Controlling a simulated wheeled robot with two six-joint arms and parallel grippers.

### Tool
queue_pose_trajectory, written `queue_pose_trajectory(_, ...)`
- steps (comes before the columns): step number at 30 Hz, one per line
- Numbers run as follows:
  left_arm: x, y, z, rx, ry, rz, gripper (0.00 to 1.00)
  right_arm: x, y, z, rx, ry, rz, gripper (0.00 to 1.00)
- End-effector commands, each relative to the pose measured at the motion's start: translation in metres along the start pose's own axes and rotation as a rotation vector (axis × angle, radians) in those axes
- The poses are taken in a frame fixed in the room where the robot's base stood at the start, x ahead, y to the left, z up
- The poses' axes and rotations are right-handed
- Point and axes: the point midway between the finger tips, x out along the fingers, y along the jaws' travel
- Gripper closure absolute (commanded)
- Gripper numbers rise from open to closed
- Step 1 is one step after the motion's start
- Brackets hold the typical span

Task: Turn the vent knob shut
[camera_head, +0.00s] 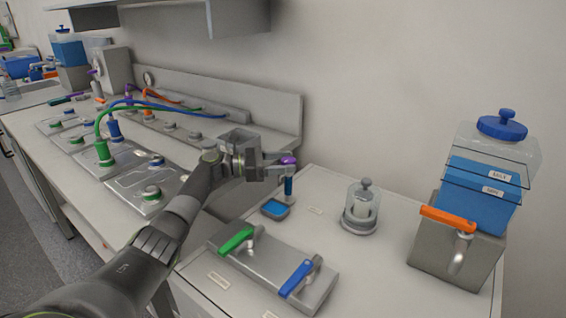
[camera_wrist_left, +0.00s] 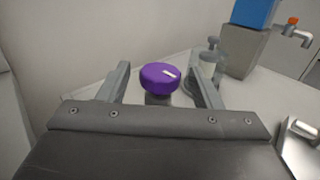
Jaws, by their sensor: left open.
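A purple round knob (camera_head: 288,160), which looks like the vent knob, sits atop a short blue post at the back left of the near bench. In the left wrist view the knob (camera_wrist_left: 160,78) is between the two fingers, with a pale mark on its top right of centre. My left gripper (camera_head: 284,168) is open at the knob, reaching in from the left. In the wrist view gaps show on both sides of the knob. How deep the fingertips reach is hard to tell. My right gripper is not in view.
A blue shallow dish (camera_head: 275,208) lies below the gripper. A panel with green and blue levers (camera_head: 270,268) is in front. A clear jar (camera_head: 361,208) stands to the right. A blue tank on a grey block with an orange tap (camera_head: 448,219) stands farther right. The wall is behind.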

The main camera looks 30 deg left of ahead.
Motion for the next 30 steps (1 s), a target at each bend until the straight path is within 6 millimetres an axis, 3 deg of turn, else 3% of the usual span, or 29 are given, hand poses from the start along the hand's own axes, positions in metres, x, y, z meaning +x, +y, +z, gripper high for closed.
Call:
queue_pose_trajectory(5,0.0,0.0,0.018,0.004,0.0,0.0,0.41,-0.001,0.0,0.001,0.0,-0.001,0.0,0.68)
queue_pose_trajectory(12,0.0,0.0,0.065,0.006,0.0,-0.001,0.41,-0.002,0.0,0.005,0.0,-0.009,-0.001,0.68)
queue_pose_trajectory(18,0.0,0.0,0.092,0.003,-0.001,0.0,0.41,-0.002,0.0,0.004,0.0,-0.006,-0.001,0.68)
queue_pose_trajectory(30,0.001,0.0,0.1,0.001,0.0,0.0,0.41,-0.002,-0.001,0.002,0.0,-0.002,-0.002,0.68)
